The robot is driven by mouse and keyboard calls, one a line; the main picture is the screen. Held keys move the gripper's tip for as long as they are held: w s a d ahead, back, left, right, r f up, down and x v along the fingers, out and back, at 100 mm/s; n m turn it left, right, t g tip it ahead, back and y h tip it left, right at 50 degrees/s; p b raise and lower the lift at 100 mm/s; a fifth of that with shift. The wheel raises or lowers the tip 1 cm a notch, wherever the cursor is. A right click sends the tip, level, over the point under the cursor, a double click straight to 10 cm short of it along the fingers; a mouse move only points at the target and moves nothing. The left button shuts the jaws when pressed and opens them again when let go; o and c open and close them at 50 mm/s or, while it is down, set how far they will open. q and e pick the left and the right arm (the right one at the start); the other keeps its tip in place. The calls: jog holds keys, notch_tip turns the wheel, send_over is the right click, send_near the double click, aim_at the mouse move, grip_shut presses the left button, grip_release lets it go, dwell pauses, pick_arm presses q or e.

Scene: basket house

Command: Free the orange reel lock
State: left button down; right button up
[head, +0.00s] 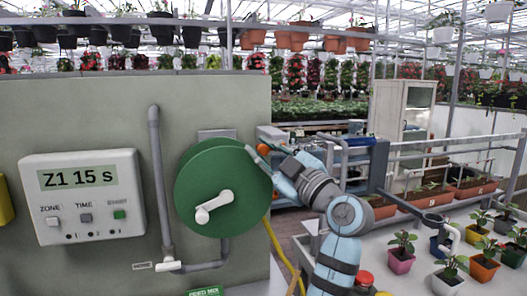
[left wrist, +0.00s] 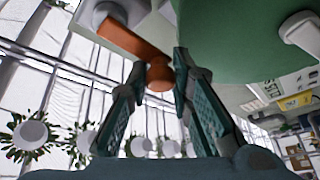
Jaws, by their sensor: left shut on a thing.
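The orange reel lock (head: 264,149) is a small orange piece at the upper right rim of the green hose reel (head: 215,185). In the left wrist view the lock (left wrist: 130,38) is an orange bar with a round knob at its lower end. My left gripper (head: 272,158) reaches it from the right and is shut on it. In the left wrist view the two fingers of my left gripper (left wrist: 160,72) stand either side of the knob. The reel has a white crank (head: 214,206) on its face. My right gripper is not in view.
A white timer box (head: 85,195) reading "Z1 15 s" is on the grey panel (head: 60,110) left of the reel, with a grey pipe (head: 160,180) between. A yellow hose (head: 280,255) hangs below the reel. Several potted plants stand on the bench (head: 410,282) at right.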

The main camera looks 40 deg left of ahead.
pick_arm(q)
jog(key=shift+m, duration=0.3)
jog(key=shift+r+m+t+b, duration=0.4)
jog(key=shift+m+t, duration=0.2)
jog(key=shift+m, duration=0.5)
jog(key=shift+w+r+m+t+y, duration=0.1)
jog(key=shift+r+m+t+y, duration=0.15)
jog(key=shift+m, duration=0.35)
jog(key=shift+r+m+t+y, duration=0.1)
jog(key=shift+m+t, duration=0.25)
jog(key=shift+m, duration=0.25)
jog(key=m+t, duration=0.1)
jog(key=m, duration=0.1)
jog(key=r+m+t, duration=0.1)
jog(key=m, duration=0.1)
jog(key=shift+w+d+r+t, duration=0.2)
jog(key=shift+t, duration=0.1)
jog(key=shift+w+d+r+m+t+h+p, duration=0.5)
jog(key=shift+m+t+h+p, duration=0.8)
jog(key=shift+m+p, duration=1.45)
jog(key=shift+w+d+r+m+t+h+p, duration=0.35)
jog(key=shift+w+m+t+h+p, duration=0.65)
jog(key=shift+m+p, duration=1.75)
jog(key=shift+w+d+r+m+t+h+p, duration=0.35)
jog(key=shift+m+t+h+p, duration=1.45)
jog(key=shift+m, duration=1.7)
jog(key=shift+g+y, duration=0.25)
jog(key=shift+g, duration=0.05)
